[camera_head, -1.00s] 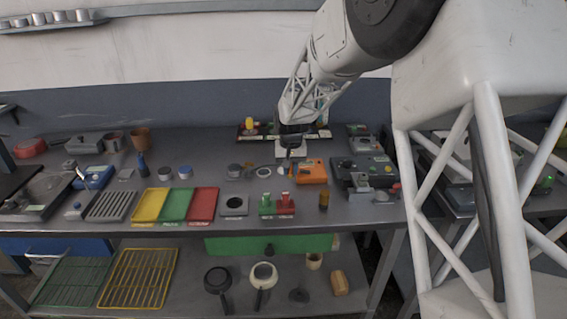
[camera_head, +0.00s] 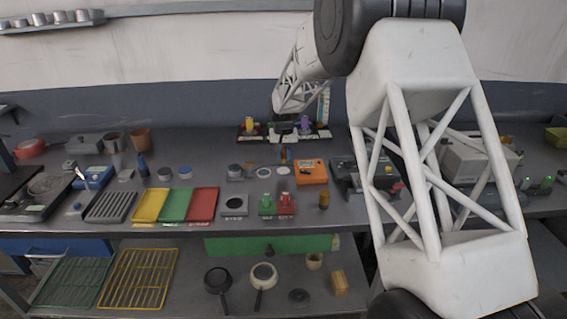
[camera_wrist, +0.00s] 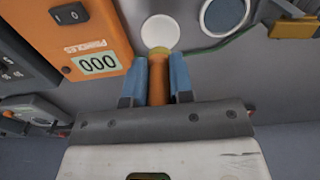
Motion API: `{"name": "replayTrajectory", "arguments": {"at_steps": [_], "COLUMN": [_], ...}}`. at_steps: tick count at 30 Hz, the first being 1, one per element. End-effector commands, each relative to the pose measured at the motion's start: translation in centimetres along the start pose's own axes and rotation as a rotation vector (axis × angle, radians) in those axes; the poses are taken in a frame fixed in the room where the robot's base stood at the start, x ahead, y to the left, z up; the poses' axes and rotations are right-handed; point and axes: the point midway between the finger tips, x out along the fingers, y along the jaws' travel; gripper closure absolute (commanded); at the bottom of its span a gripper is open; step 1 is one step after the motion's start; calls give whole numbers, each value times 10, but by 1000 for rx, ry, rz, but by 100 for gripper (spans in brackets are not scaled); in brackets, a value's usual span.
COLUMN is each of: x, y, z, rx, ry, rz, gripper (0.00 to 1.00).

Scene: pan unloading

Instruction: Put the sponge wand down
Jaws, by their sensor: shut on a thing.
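The sponge wand (camera_wrist: 158,85) shows as an orange-brown handle with a yellowish end in the wrist view. My gripper (camera_wrist: 158,62) is shut on it, with one blue finger on each side. The wand's end overlaps a white disc (camera_wrist: 161,31) on the table. I cannot tell whether it touches the disc. In the head view my gripper (camera_head: 284,152) is small and partly hidden, behind the white disc (camera_head: 283,170) and left of the orange box. No sponge head can be made out.
The orange box (camera_head: 311,172) stands close beside the gripper, with a dark device (camera_head: 362,178) to its right. A ringed disc (camera_wrist: 225,14) lies beside the white disc. A rack with colored items (camera_head: 305,124) stands behind. Colored trays (camera_head: 174,205) lie to the left.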

Motion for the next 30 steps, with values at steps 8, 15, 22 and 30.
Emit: {"name": "replayTrajectory", "arguments": {"at_steps": [8, 15, 22, 30], "x": [0, 13, 33, 35], "y": [0, 0, 0, 0], "z": [0, 0, 0, 0], "rx": [0, 0, 0, 0], "ry": [0, -2, 0, 0], "rz": [0, 0, 0, 0], "gripper": [100, 100, 100, 100]}}
